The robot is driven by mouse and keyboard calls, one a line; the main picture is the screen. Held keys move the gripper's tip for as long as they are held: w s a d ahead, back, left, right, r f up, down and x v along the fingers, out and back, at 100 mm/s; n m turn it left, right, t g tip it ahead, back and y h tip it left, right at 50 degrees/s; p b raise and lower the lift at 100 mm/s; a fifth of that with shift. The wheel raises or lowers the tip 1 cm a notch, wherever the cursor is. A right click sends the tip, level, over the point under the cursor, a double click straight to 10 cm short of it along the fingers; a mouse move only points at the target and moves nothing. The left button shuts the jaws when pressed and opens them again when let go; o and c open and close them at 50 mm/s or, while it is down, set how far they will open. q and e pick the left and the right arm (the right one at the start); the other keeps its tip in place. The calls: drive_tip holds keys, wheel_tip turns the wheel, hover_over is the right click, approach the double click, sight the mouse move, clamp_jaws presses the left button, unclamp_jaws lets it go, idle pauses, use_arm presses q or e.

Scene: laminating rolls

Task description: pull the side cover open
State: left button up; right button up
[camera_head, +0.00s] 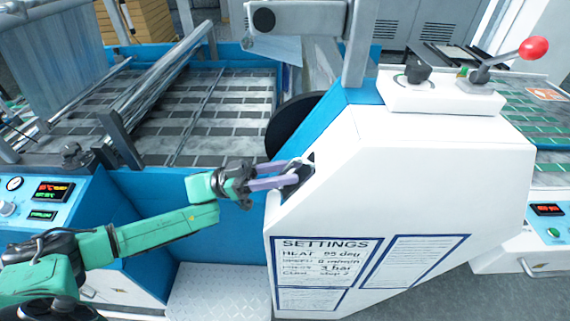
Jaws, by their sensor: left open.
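The side cover (400,185) is a white panel on the right half of the laminating machine, with a printed settings sheet on its lower front. A small dark handle (306,172) sits on its slanted left edge. My left gripper (290,174) comes in from the left on a green arm. Its purple fingers are open and reach the handle, at or around it; I cannot tell whether they touch it. The fingertips partly hide the handle. My right gripper is not in view.
A blue-framed conveyor bed (190,115) with rollers lies behind my left arm. A control panel (45,198) is at left. A metal step plate (220,292) is below.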

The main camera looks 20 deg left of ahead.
use_arm(q)
drive_tip(key=shift+a, duration=0.1)
clamp_jaws()
drive_tip(key=shift+w, duration=0.1)
idle(1.2)
